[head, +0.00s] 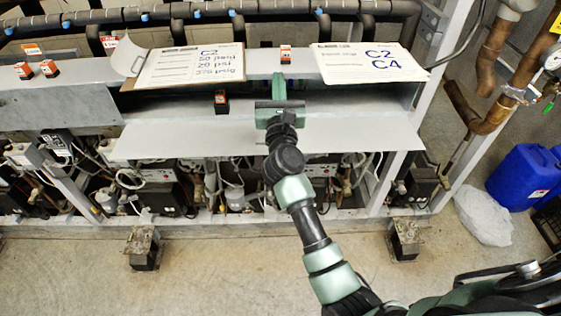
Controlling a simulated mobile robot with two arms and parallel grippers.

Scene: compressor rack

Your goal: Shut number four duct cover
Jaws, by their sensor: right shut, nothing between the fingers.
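A long grey duct cover (200,138) on the compressor rack hangs open in the head view. It tilts outward below the open duct channel (350,97), which shows as a slot above it. I see no number four on it. My right gripper (279,86) is shut and empty. It is at the duct opening, below the grey top rail, with its wrist and arm crossing in front of the cover's right half. I cannot tell whether its fingers touch the cover or the duct. My left gripper is out of view.
A clipboard (190,66) marked C2 and a sheet (368,62) marked C2, C4 lie on the rail. An orange-black switch (221,101) sits in the duct. Wiring and devices fill the rack below. Blue jugs (525,176) and copper pipes stand right. The front floor (200,285) is clear.

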